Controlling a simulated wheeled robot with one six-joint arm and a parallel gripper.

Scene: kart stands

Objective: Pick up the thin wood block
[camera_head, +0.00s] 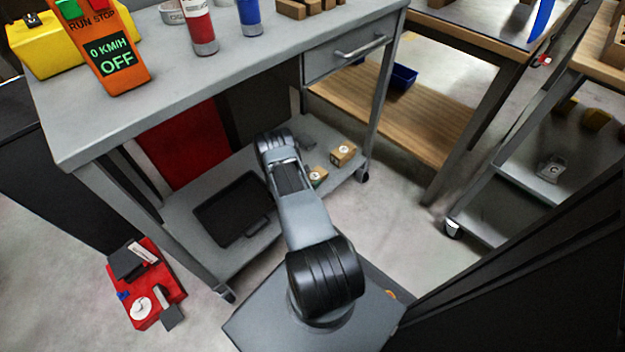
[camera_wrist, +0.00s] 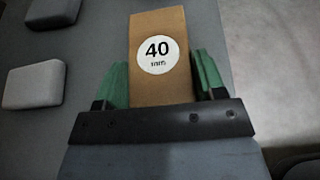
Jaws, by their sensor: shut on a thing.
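In the wrist view a brown wood block (camera_wrist: 172,88) with a round white "40 mm" label stands between the two green finger pads of my gripper (camera_wrist: 160,84). The gripper is shut on it, one pad at each side. I cannot tell whether the block touches the grey surface below. In the head view my arm reaches over the lower shelf of the grey cart (camera_head: 185,222), and it hides most of the gripper. A small labelled wood block (camera_head: 317,177) shows beside the arm with some green near it; I cannot tell if it is the held one.
Another labelled wood block (camera_head: 343,153) sits on the lower shelf near the cart's right leg. A black tray (camera_head: 235,208) lies left of my arm. Two grey blocks (camera_wrist: 34,84) lie left of the gripper. The cart's top (camera_head: 250,60) overhangs the shelf.

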